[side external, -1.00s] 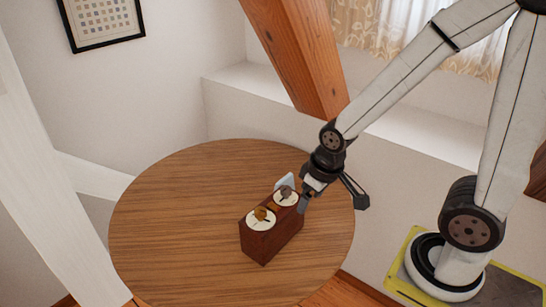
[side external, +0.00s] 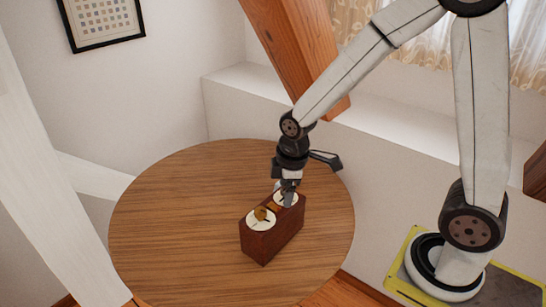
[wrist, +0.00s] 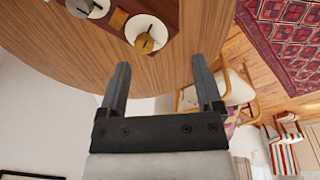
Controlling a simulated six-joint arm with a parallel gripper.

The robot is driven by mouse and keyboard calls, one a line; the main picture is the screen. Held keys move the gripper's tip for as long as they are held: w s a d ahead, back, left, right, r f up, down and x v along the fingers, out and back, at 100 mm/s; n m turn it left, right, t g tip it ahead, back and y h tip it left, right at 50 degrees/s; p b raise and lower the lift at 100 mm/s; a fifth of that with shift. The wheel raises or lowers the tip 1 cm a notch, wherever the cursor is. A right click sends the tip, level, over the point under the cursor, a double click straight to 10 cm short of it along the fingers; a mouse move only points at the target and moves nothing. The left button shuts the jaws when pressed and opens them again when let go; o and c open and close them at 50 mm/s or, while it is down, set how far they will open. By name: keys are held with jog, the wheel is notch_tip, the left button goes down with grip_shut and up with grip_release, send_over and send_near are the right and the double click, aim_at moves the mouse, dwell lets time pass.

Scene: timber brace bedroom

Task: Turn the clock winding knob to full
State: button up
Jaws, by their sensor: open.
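The clock is a reddish-brown wooden box (side external: 270,241) standing on the round table, with two white dials on top. A brass knob (side external: 261,213) with a dark pointer mark sits on the near dial; it also shows in the wrist view (wrist: 145,43). A darker knob (wrist: 83,5) sits on the other dial, cut by the top edge of the wrist view. Which knob is for winding I cannot tell.
The round wooden table (side external: 170,230) is otherwise mostly clear. A slanted timber brace (side external: 300,60) stands behind it, beside a white ledge (side external: 400,130). A chair (wrist: 235,90) and a patterned rug (wrist: 285,40) show beyond the table edge.

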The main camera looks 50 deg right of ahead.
aim_at(261, 210)
jog(key=w+n, duration=0.2)
jog(key=n, duration=0.1)
jog(key=w+f+n, duration=0.1)
jog(key=n, duration=0.1)
jog(key=w+f+n+g, duration=0.1)
jog(key=w+n, duration=0.1)
jog(key=n, duration=0.1)
jog(key=shift+w+a+n, duration=0.3)
jog(key=shift+w+a, duration=0.05)
jog(key=shift+w+a+f+n, duration=0.1)
jog(key=shift+w+f+n, duration=0.1)
jog(key=shift+w+n, duration=0.4)
jog(key=shift+w+a+f+n, duration=0.1)
jog(key=shift+w+f+n, duration=0.1)
jog(key=shift+n, duration=0.7)
jog(key=shift+f, duration=0.1)
jog(key=shift+f, duration=3.75)
grip_shut()
